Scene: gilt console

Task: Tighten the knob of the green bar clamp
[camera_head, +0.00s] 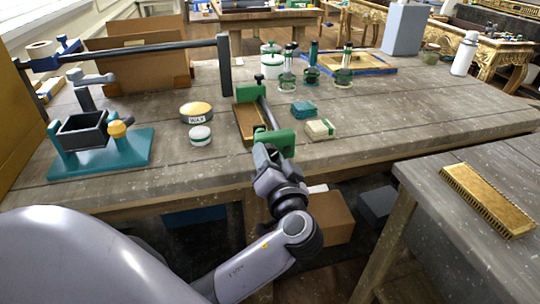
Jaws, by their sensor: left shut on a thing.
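The green bar clamp (275,139) lies on the wooden workbench, its two green jaws at either end of a brown block (246,122). A dark bar runs along the right side of the block. My left gripper (266,151) is at the near end of the clamp, against the near green jaw, and is shut on the knob. The gripper hides the knob itself, so its exact seating cannot be seen. My right gripper is not in view.
A teal-based fixture (125,152) stands left, green-based stamps (343,76) behind.

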